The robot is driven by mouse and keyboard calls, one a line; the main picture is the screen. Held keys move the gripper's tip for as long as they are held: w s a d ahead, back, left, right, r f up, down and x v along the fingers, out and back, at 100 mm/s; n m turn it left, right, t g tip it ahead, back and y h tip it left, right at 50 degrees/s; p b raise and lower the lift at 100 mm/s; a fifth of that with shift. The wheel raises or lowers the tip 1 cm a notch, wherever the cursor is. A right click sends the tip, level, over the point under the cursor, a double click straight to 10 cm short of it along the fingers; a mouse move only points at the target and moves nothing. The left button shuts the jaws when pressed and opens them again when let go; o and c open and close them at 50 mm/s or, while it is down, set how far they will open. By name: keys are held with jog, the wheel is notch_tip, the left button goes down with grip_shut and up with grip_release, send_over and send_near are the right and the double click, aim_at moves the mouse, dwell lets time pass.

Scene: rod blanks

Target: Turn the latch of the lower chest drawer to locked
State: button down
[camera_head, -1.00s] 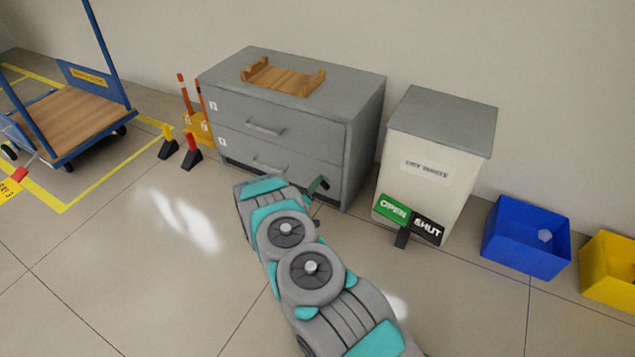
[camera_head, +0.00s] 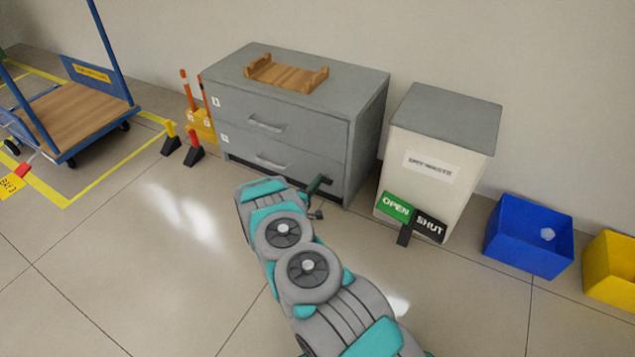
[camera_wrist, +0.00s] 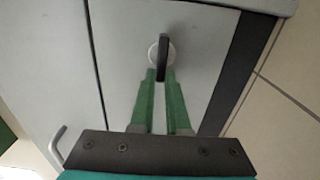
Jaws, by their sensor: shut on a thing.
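The grey chest (camera_head: 240,68) stands against the wall, with its lower drawer (camera_head: 238,150) closed as far as I can see. In the wrist view the latch (camera_wrist: 163,50) is a black lever on a pale round base on the lower drawer front (camera_wrist: 200,55). The lever lies roughly parallel to the gap between the drawers. My gripper (camera_wrist: 161,76) has its green fingers shut on the latch's near end. In the head view my gripper (camera_head: 318,185) is at the chest's lower right, partly hidden by my arm, and the latch is hidden.
A wooden cradle (camera_head: 285,76) sits on the chest. To the right stand a white bin (camera_head: 425,185), an OPEN/SHUT sign (camera_head: 411,216), a blue box (camera_head: 525,245) and a yellow box (camera_head: 610,270). A trolley (camera_head: 75,115) stands at the left. Floor in front is clear.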

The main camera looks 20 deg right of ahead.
dwell(0.4)
jog(key=c, duration=0.9)
grip_release()
jog(key=v, duration=0.7)
jog(key=shift+s+a, duration=0.2)
jog(key=shift+a, duration=0.1)
